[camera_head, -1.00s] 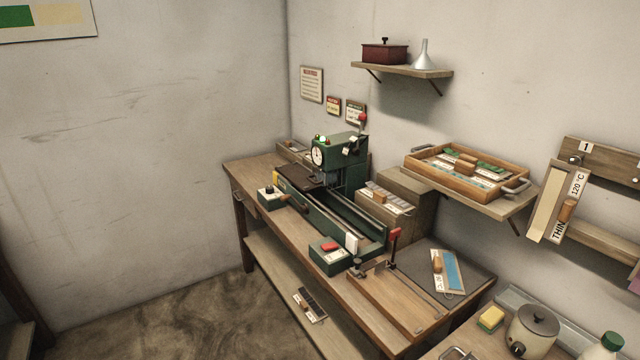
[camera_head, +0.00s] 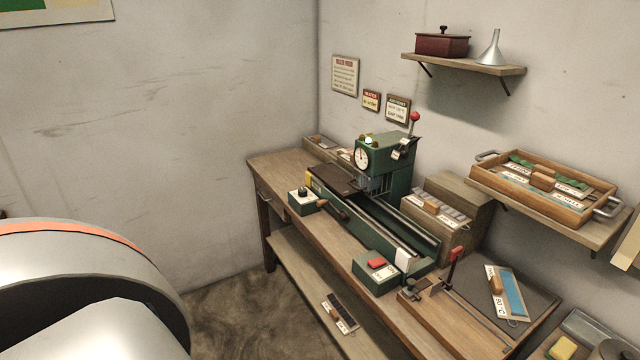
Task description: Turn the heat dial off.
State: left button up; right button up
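A dark green machine (camera_head: 398,171) stands on the wooden workbench, with a round white dial face (camera_head: 362,157) on its front. A small green box (camera_head: 308,206) with a black knob (camera_head: 302,192) on top sits at the bench's near edge, left of the machine's long bed. I cannot tell which one is the heat dial, and the knob's setting is too small to read. A grey arm link of mine with an orange band fills the lower left. Neither gripper is in view.
Another green box with a red button (camera_head: 376,263) sits at the front of the bed (camera_head: 405,233). A red-handled lever (camera_head: 453,262) rises at the bench's right part. A wooden tray (camera_head: 545,188) and a wall shelf (camera_head: 468,65) jut out above. Floor left of the bench is clear.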

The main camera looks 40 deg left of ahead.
aim_at(302, 192)
jog(key=j+z, duration=0.35)
jog(key=j, duration=0.6)
jog(key=j+z, duration=0.1)
jog(key=j, duration=0.9)
